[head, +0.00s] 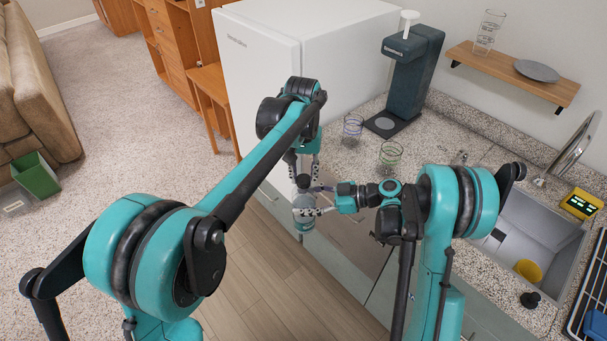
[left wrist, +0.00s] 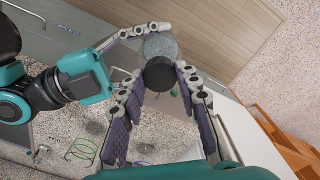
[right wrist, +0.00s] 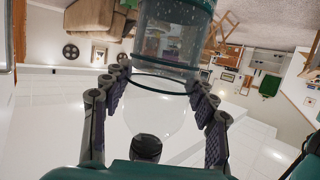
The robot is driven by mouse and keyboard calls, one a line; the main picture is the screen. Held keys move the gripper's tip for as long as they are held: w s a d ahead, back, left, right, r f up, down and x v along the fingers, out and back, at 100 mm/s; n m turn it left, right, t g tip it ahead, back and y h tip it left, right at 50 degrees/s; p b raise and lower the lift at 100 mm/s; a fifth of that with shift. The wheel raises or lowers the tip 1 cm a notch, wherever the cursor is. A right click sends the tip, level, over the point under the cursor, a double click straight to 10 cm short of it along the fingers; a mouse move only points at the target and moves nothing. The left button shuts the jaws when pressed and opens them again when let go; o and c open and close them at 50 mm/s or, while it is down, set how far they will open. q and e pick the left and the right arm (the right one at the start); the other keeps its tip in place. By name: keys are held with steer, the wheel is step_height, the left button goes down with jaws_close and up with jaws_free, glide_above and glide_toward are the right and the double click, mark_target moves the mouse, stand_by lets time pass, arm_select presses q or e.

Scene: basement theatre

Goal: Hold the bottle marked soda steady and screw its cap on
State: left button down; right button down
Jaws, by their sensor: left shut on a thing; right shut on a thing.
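The bottle (head: 306,224), clear with a teal band, stands upright in my right gripper (head: 318,211), whose fingers close around its side. In the right wrist view the bottle (right wrist: 165,45) is large and appears upside down between the fingers; no soda marking is legible. My left gripper (head: 302,170) comes from above, and its fingertips are shut on the dark round cap (left wrist: 160,73), directly over the bottle's top. A dark round shape (right wrist: 146,147), likely the cap, shows at the neck end in the right wrist view. I cannot tell whether the cap is seated.
The bottle is held beside the counter's front edge. Two wire-ringed glasses (head: 352,129) (head: 390,154) and a dark drink machine (head: 412,75) stand on the counter behind. The white fridge (head: 262,75) is close behind my left gripper. A sink (head: 545,240) lies to the right.

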arm_select(q)
steer(key=m, duration=0.4)
steer(key=shift+m, duration=0.3)
steer(key=c, duration=1)
jaws_free()
step_height(320, 180, up, 12)
